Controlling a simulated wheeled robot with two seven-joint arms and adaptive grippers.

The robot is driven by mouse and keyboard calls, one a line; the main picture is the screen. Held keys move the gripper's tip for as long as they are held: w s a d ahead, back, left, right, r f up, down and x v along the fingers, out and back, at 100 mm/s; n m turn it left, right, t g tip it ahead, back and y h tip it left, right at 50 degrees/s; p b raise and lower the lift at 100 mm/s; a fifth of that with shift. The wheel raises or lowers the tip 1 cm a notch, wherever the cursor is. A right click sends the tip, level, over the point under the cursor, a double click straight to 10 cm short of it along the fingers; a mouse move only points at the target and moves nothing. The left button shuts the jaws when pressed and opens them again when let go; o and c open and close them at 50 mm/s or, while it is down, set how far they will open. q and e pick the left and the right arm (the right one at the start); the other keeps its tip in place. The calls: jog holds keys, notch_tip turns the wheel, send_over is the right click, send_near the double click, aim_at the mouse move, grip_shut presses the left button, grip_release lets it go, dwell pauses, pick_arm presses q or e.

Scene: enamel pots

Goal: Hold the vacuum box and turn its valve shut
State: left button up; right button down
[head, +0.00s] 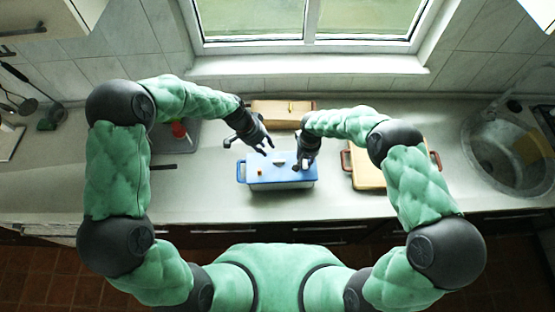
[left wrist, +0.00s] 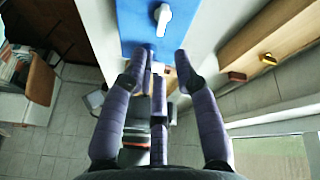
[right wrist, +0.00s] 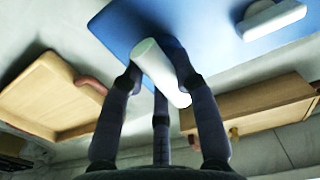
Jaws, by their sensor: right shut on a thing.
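The vacuum box, a pale box with a blue lid (head: 290,179), stands on the counter in front of me. A white valve knob (head: 279,162) sits on the lid; it also shows in the left wrist view (left wrist: 162,18) and the right wrist view (right wrist: 272,18). A small orange piece (head: 260,171) is on the lid's left part. My right gripper (head: 303,164) is shut on a white cylindrical post (right wrist: 160,70) at the lid's right part. My left gripper (head: 267,147) is open and empty, behind the lid and near the valve, apart from it.
A wooden box (head: 283,110) with a small brass knob stands behind, close to both hands. A wooden tray (head: 370,181) with red handles lies to the right, partly under my right arm. A round sink (head: 505,150) is far right. A red item (head: 178,130) stands at left.

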aim_at(279, 161)
pick_arm(q)
jog(key=d+f+m, duration=0.1)
jog(key=f+m, duration=0.1)
jog(key=f, duration=0.1)
jog(key=d+f+m, duration=0.2)
jog(key=f+m, duration=0.1)
jog(key=f, duration=0.1)
jog(key=d+f+m, duration=0.1)
jog(key=f+m, duration=0.1)
jog(key=f, duration=0.1)
jog(key=shift+w+d+f+m, duration=0.2)
jog(key=shift+f+m, duration=0.1)
jog(key=shift+f, duration=0.05)
dwell(0.3)
jog(key=shift+c, duration=0.3)
grip_shut()
